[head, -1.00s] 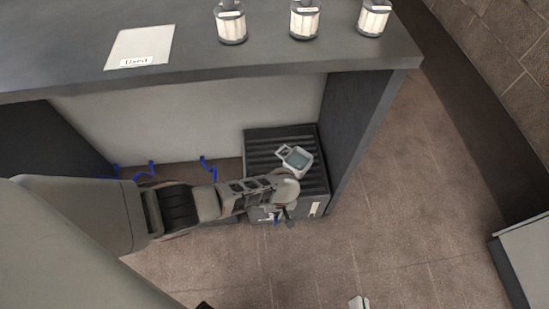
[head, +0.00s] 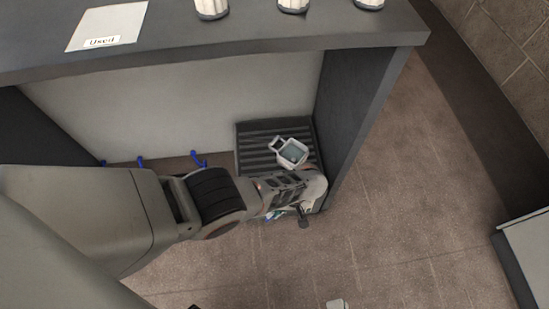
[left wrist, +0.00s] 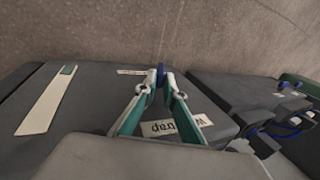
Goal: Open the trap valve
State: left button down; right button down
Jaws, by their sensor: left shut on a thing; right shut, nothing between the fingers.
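My left gripper (left wrist: 161,82) is shut on a small blue valve handle (left wrist: 160,70) in the left wrist view. A label (left wrist: 178,127), upside down and seeming to read "Trap", lies below it on a dark surface. In the head view my left gripper (head: 271,215) is low at the front of a black ribbed box (head: 247,146), partly hidden by my wrist. The handle's exact angle is hard to tell. My right gripper (head: 337,303) shows only as a small pale tip at the bottom edge, shut and empty.
A grey device with a screen (head: 291,152) rests on the ribbed box. Other blue handles (head: 198,160) stand left of it under the counter (head: 180,62). The counter's side panel (head: 360,110) is close on the right. Open floor (head: 400,220) lies beyond it.

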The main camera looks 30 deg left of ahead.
pick_arm(q)
jog(key=c, duration=2.1)
grip_release()
jog(key=shift+s+d+f, duration=0.3)
jog(key=shift+s, duration=0.2)
jog(key=shift+c, duration=0.2)
jog(key=shift+w+a+r, duration=0.15)
jog(key=shift+w, duration=0.1)
jog(key=shift+r, duration=0.1)
jog(key=v, duration=1.1)
jog(key=shift+w+r, duration=0.15)
jog(key=shift+r, duration=0.2)
